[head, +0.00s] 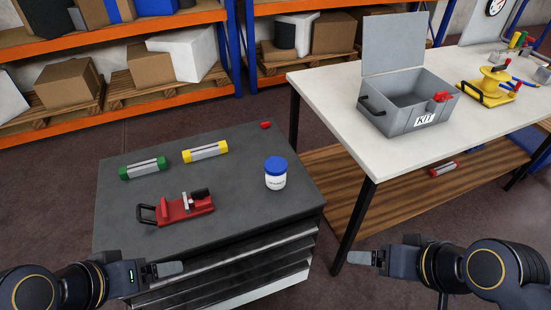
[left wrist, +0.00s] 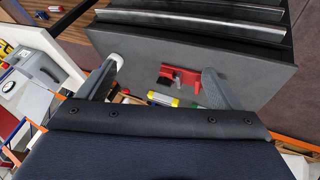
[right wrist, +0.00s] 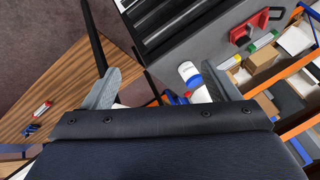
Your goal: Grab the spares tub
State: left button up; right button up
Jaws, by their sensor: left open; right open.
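The spares tub (head: 275,174) is a white round tub with a blue lid and a label. It stands upright on the right part of the dark cabinet top (head: 235,225). In the right wrist view the tub (right wrist: 188,72) shows beyond the fingers. In the left wrist view a white piece, perhaps the tub (left wrist: 117,60), is partly hidden by a finger. My left gripper (head: 168,268) is open and empty at the cabinet's front edge, left of the tub. My right gripper (head: 362,257) is open and empty, right of the cabinet and nearer than the tub.
On the cabinet lie a red clamp-like tool (head: 187,209), a green-ended bar (head: 143,168), a yellow-ended bar (head: 205,151) and a small red piece (head: 265,125). The white table (head: 335,110) at right bears an open grey KIT box (head: 400,122) and a yellow fixture (head: 488,85).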

aim_at(273, 183)
jog(key=u, duration=1.95)
jog(key=k+l+u, duration=0.2)
jog(key=l, duration=0.3)
jog(key=k+l+u, duration=0.15)
jog(key=l, duration=0.3)
jog(key=k+l+u, duration=0.2)
jog(key=l, duration=0.25)
jog(key=k+l+u, duration=0.2)
jog(key=l, duration=0.2)
jog(key=k, duration=0.05)
